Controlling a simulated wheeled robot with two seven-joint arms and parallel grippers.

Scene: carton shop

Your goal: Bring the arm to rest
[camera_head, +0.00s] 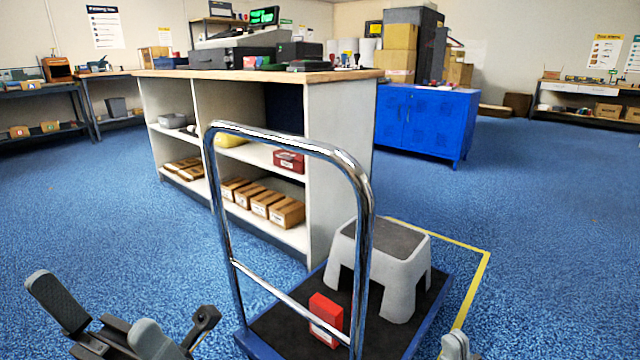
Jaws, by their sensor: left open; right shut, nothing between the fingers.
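My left gripper (95,308) is at the lower left of the head view, low over the blue floor. Its two grey-padded fingers are spread apart with nothing between them. My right gripper (455,345) shows only as a small grey tip at the bottom edge, right of the cart. It is shut and empty, and the rest of it is out of the frame. Both grippers are apart from the cart's objects.
A platform cart (268,335) with a chrome handle (362,230) stands close in front. It carries a grey step stool (405,270) and a red box (326,310). Behind it are a shelved counter (335,130) and a blue cabinet (425,125). Floor (560,250) at right is clear.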

